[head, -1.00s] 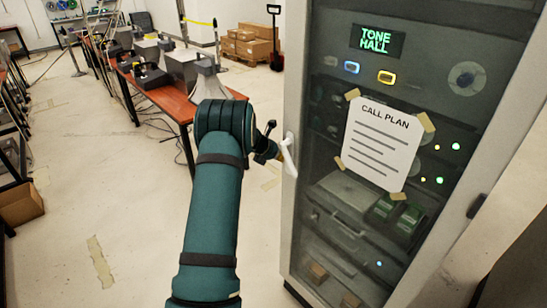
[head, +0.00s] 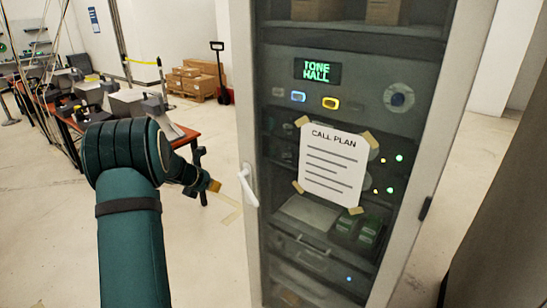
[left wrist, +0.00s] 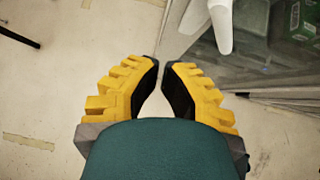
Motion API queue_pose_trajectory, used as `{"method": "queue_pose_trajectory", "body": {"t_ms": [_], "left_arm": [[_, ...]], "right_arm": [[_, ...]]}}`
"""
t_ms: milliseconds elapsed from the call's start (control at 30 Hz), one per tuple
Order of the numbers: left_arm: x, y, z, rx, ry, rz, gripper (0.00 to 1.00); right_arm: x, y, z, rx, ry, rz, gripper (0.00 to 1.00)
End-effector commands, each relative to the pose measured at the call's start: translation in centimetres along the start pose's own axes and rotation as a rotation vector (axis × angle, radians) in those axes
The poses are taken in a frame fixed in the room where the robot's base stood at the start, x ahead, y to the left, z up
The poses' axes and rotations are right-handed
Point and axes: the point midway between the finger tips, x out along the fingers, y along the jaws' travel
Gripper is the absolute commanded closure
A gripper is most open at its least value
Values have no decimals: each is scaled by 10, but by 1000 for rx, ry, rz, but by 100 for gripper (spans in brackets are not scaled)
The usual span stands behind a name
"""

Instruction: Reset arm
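My left gripper (head: 212,186) is at the left of the cabinet door in the head view, apart from the white door handle (head: 249,184). In the left wrist view its yellow and black fingers (left wrist: 160,64) lean toward each other with a narrow gap at the tips and bare floor between them. Nothing is held. The handle also shows at the top of the left wrist view (left wrist: 222,24). My right gripper is out of view.
The cabinet (head: 282,125) has a glass door with a taped call plan sheet (head: 333,166). A red-topped table (head: 184,136) with equipment stands behind my left arm. Boxes on a pallet (head: 197,78) and a pallet jack (head: 221,75) are farther back. Open floor lies left of the cabinet.

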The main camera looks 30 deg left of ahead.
Motion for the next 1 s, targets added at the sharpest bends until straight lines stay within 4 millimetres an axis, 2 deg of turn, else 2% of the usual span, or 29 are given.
{"method": "queue_pose_trajectory", "body": {"t_ms": [167,233,367,500,567,700,867,1000], "left_arm": [[1,-1,-1,-5,0,-1,100],[6,-7,-3,-40,-2,-12,100],[36,-45,-15,-263,-11,-69,100],[84,-119,-45,-733,20,-161,100],[101,-153,-62,-959,56,-187,100],[131,-229,-108,-1480,178,-192,100],[145,-311,-176,-2053,356,-70,100],[139,-375,-245,-2512,494,179,100]], "right_arm": [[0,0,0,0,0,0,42],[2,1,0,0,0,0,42],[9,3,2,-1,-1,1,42],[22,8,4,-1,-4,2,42],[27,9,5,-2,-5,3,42],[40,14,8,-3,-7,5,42],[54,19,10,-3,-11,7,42],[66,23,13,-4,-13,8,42]]}}
